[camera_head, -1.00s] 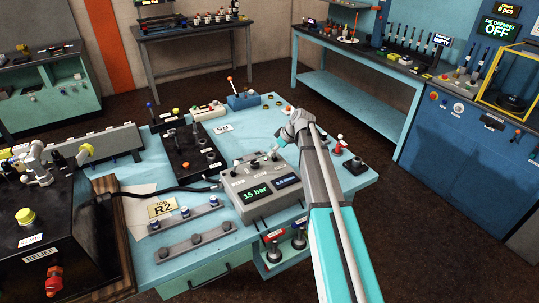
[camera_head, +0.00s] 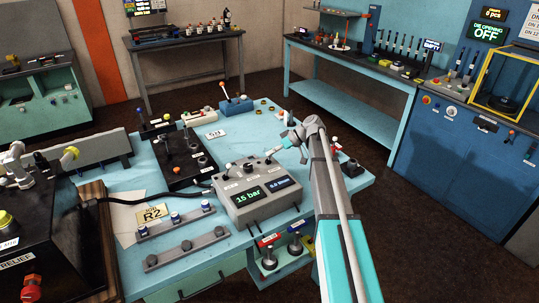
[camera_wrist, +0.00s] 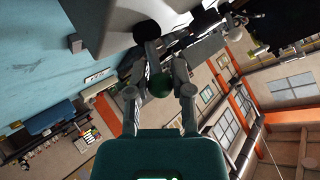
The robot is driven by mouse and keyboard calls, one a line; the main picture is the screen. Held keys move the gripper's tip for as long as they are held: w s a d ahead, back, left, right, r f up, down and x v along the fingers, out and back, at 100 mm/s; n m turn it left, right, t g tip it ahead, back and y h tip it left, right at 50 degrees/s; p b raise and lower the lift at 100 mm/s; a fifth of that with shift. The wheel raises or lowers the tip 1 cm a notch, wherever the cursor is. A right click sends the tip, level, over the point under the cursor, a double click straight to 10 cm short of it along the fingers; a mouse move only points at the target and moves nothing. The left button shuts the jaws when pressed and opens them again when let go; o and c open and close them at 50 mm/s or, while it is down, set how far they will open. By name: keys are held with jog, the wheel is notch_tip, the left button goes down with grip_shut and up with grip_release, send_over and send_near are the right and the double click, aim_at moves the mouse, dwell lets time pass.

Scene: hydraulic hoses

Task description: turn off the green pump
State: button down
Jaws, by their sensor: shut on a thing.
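In the wrist view a dark green ball knob (camera_wrist: 160,85) sits between the fingertips of my gripper (camera_wrist: 159,92), which is shut on it. In the head view my gripper (camera_head: 302,155) is at the back right corner of the grey control box (camera_head: 242,183). The green knob is too small to make out there. The box's displays read 15 bar (camera_head: 248,197) and a small blue l/min value (camera_head: 282,184). Small switches stand on the box top. A black round knob (camera_wrist: 147,35) is just beyond the green one in the wrist view.
The box stands on a blue bench (camera_head: 215,262). A black lever panel (camera_head: 185,158) is left of it, and a blue lever block (camera_head: 236,105) behind. Hose fittings lie on racks (camera_head: 188,246) at the front. A black-based lever (camera_head: 351,167) stands to the right.

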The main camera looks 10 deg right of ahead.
jog(key=c, duration=0.5)
grip_release()
jog(key=shift+s+d+r, duration=0.1)
jog(key=shift+r, duration=0.05)
jog(key=shift+c, duration=0.2)
jog(key=shift+o, duration=0.3)
